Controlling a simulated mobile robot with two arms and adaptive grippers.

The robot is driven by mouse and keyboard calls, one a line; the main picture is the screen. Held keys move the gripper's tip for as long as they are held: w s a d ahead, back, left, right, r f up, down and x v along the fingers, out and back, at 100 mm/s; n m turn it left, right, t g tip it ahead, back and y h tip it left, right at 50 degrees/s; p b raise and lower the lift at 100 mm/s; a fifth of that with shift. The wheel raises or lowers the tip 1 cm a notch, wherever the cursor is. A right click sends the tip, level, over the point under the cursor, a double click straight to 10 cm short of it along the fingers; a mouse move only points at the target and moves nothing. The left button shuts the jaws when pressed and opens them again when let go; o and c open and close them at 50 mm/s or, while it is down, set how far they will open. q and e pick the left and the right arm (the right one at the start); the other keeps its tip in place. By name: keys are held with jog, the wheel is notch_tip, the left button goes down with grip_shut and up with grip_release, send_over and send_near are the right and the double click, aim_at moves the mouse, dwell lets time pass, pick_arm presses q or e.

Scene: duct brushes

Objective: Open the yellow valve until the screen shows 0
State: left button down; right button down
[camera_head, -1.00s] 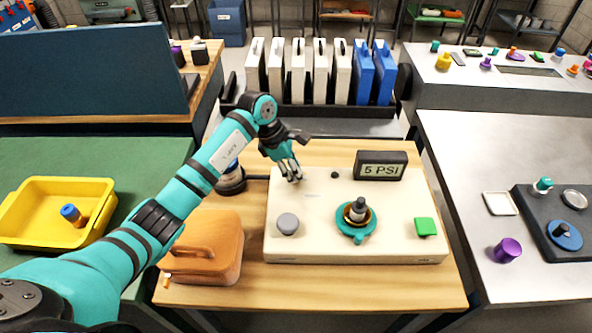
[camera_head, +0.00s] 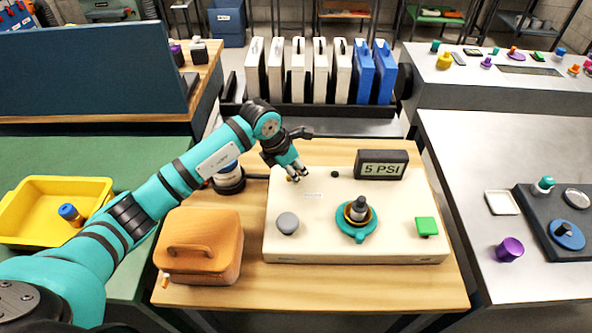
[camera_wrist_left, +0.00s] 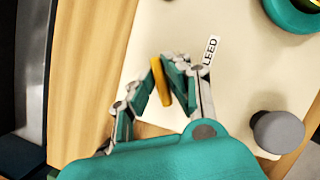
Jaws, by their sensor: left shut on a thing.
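The cream panel box (camera_head: 320,215) sits on a wooden table. Its screen (camera_head: 383,170) at the back right reads 5 PSI. The yellow valve (camera_wrist_left: 160,84) is a narrow bar handle by a label ending in "LEED", its first part hidden; in the head view only a bit of yellow shows under the fingers. My left gripper (camera_head: 298,176) is at the box's back left corner, pointing down. In the left wrist view its fingers (camera_wrist_left: 162,66) are closed around the yellow handle. My right gripper is not in view.
On the box are a grey knob (camera_head: 288,223), a teal round fitting with a dark stem (camera_head: 357,218) and a green square button (camera_head: 426,227). An orange bag (camera_head: 205,258) stands left of the box. A dark cylindrical device (camera_head: 229,182) stands behind the bag.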

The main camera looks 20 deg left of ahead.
pick_arm(q)
jog(key=n, duration=0.2)
jog(key=n+t+y+b, duration=0.1)
jog(key=n, duration=0.1)
jog(key=shift+n+y, duration=0.3)
jog(key=n+y+b, duration=0.1)
jog(key=n, duration=0.2)
jog(key=shift+n+y+b, duration=0.55)
jog(key=shift+n+y, duration=0.05)
jog(key=shift+n, duration=0.8)
jog(key=c, duration=1.3)
grip_release()
jog(key=shift+c, duration=0.2)
jog(key=shift+r, duration=0.1)
jog(key=v, duration=1.1)
jog(key=shift+s+r, duration=0.3)
jog(key=shift+r, duration=0.05)
